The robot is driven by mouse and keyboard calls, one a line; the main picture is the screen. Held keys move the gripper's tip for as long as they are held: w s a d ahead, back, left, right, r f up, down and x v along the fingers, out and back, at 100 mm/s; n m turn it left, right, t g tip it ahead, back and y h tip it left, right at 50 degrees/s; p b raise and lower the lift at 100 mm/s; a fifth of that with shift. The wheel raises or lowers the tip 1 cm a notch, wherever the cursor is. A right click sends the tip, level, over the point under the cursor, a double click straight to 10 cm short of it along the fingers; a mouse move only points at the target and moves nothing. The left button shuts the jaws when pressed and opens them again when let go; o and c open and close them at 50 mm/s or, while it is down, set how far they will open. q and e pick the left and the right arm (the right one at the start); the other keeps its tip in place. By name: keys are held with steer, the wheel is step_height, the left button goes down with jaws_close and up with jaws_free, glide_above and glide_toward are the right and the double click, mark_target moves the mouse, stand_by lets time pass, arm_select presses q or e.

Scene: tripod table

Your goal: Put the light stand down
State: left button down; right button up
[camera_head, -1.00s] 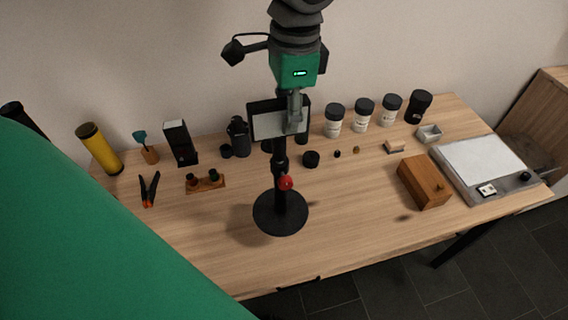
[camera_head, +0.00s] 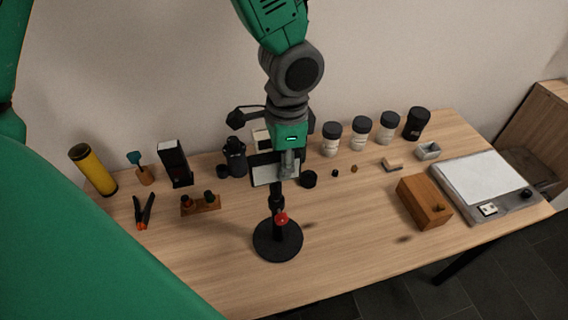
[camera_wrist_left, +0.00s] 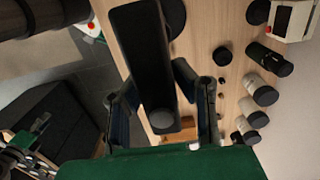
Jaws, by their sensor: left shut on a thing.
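The light stand has a round black base (camera_head: 278,240), a dark post with a red knob, and a rectangular light panel (camera_head: 266,174) at its top. It is upright over the front middle of the table (camera_head: 340,255). The base is on the table or very close above it; I cannot tell which. My left gripper (camera_head: 289,164) comes from above and is shut on the stand near the panel. In the left wrist view the stand's black upper part (camera_wrist_left: 147,55) sits between the two fingers (camera_wrist_left: 165,100). My right gripper is not in view.
A wooden box (camera_head: 424,202) and a flat device with a white top (camera_head: 482,182) are to the right. A small wooden holder (camera_head: 201,205) and pliers (camera_head: 143,211) are to the left. Several jars (camera_head: 361,132) line the back. The table around the base is clear.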

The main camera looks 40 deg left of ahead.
arm_select(q)
steer(key=shift+a+f, duration=0.2)
steer(key=shift+f, duration=0.15)
steer(key=shift+s, duration=0.1)
steer(key=c, duration=1.4)
jaws_free()
steer(key=shift+f, duration=0.1)
steer(key=shift+o, duration=0.5)
steer(key=shift+w, duration=0.2)
steer(key=shift+d, duration=0.1)
steer(key=r, duration=1.2)
steer(key=shift+w+d, duration=0.2)
steer(key=shift+w, duration=0.05)
